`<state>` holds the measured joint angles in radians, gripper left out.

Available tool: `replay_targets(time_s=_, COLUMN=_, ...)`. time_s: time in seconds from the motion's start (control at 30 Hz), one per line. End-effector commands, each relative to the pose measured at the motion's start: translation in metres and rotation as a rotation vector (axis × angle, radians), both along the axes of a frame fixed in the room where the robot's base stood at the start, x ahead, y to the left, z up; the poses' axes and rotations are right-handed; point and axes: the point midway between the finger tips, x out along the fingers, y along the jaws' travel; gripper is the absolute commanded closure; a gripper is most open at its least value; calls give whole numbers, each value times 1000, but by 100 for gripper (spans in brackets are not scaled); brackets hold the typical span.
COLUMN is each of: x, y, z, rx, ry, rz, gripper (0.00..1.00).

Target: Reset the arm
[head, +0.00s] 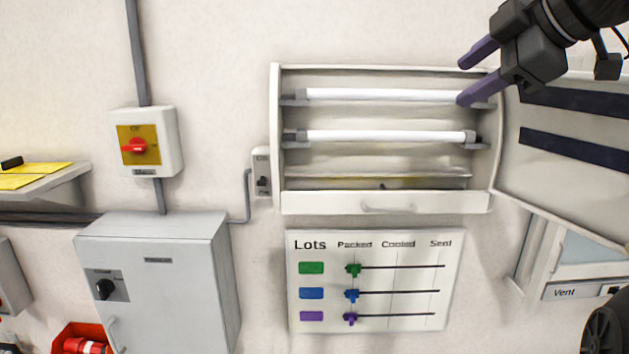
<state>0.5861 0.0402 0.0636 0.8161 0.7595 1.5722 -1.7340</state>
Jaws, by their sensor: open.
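My gripper (466,81) is at the upper right of the head view, with its two dark purple fingers apart and nothing between them. It is in front of the right end of an open white wall cabinet (387,202). The lower finger overlaps the right end of the upper white tube (380,96) in the picture; I cannot tell whether they touch. A lower white tube (385,136) sits in its holders below.
The cabinet's door (570,170) is swung open at right. Below hangs a Lots board (375,280) with green, blue and purple sliders. At left are a red rotary switch (136,146), a grey box (165,290) and a shelf (60,180).

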Motion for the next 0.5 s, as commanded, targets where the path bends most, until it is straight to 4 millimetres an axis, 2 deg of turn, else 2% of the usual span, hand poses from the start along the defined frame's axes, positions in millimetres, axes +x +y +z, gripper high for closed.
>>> replay_targets(time_s=0.17, x=23, y=-6, z=-42, rx=106, ry=93, rz=-100, gripper=52)
replay_targets(time_s=0.27, x=39, y=-9, z=-77, rx=179, ry=166, rz=-181, gripper=52)
replay_targets(time_s=0.5, x=72, y=-10, z=-196, rx=357, ry=386, rz=-446, gripper=52)
